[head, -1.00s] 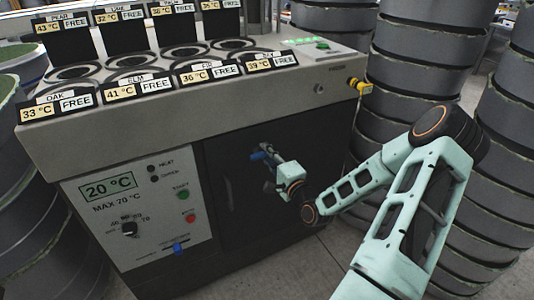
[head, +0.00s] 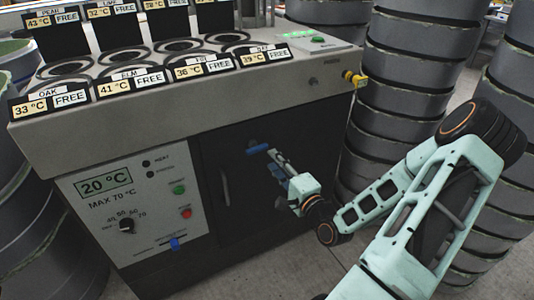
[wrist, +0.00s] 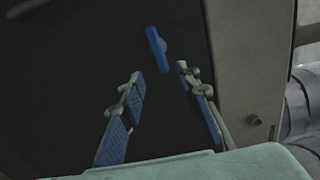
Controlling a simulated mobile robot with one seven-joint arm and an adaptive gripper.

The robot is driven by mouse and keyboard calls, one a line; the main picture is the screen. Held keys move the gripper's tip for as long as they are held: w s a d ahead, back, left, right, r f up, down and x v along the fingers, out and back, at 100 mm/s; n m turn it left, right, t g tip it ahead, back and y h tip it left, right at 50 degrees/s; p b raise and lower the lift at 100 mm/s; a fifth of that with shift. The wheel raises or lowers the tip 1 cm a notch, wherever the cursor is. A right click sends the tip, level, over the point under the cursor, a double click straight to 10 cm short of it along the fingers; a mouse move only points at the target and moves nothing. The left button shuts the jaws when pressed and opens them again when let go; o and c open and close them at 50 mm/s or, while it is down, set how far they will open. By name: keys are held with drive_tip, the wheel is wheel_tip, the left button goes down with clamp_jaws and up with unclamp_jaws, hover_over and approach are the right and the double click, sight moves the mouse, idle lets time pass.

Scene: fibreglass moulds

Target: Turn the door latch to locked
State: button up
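The door latch (head: 258,148) is a small blue bar on the upper part of the dark cabinet door (head: 232,222). In the head view it lies nearly level across the door. My gripper (head: 274,157) is just to the right of and below the latch in the head view. In the wrist view the two blue-padded fingers of my gripper (wrist: 160,82) stand apart with nothing between them. The latch is beyond the fingertips, apart from them.
A grey vertical handle (head: 225,187) is on the door's left side. Stacks of grey round moulds (head: 405,90) crowd the right. Clear floor (head: 300,262) lies before the door.

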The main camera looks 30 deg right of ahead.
drive_tip(key=shift+s, duration=1.65)
